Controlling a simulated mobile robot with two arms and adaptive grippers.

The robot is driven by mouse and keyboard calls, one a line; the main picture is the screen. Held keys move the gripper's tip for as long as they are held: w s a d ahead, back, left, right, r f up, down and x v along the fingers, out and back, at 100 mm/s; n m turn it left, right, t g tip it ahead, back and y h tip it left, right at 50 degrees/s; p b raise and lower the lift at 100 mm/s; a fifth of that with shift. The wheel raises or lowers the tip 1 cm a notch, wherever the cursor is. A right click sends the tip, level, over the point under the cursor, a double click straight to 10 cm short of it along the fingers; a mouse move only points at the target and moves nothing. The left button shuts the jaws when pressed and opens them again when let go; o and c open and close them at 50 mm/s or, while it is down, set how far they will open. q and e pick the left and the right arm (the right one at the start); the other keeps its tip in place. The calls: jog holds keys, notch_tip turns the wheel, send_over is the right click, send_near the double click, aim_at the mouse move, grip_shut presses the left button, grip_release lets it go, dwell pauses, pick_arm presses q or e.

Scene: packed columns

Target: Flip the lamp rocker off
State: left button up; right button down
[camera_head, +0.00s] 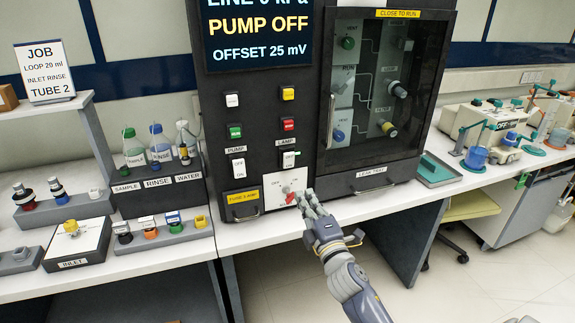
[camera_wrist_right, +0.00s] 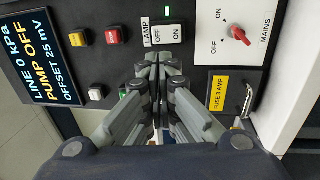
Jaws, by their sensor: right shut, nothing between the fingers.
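The lamp rocker (camera_head: 289,160) is a white switch marked OFF and ON under a LAMP label on the black front panel. I cannot tell which end is pressed in. My right gripper (camera_head: 308,200) is shut and empty, in front of the panel's lower part by the mains plate. In the right wrist view its fingertips (camera_wrist_right: 158,62) appear just below the rocker; contact cannot be told. My left gripper is not in view.
The red mains knob (camera_head: 288,190) is close to my right fingers. A glass-fronted cabinet (camera_head: 378,90) with a leak tray (camera_head: 372,172) is to the right. Bottles and a job sign (camera_head: 45,70) stand left.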

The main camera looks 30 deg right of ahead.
aim_at(286, 159)
jog(key=p+x, duration=0.2)
jog(key=x, duration=1)
jog(key=shift+w, duration=0.35)
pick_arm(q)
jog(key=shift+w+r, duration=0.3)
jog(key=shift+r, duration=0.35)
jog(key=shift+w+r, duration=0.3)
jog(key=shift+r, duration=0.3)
pick_arm(e)
jog(key=shift+w+d, duration=0.2)
jog(key=shift+w, duration=0.4)
jog(key=shift+r, duration=0.1)
jog(key=p, duration=0.1)
jog(key=r+p, duration=0.1)
jog(key=p, duration=0.1)
jog(key=shift+w+p, duration=0.25)
jog(key=shift+p, duration=0.05)
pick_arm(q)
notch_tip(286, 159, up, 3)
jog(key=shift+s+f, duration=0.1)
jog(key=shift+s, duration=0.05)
pick_arm(e)
jog(key=shift+f+g+y, duration=0.3)
jog(key=shift+f, duration=0.05)
jog(key=shift+s, duration=0.1)
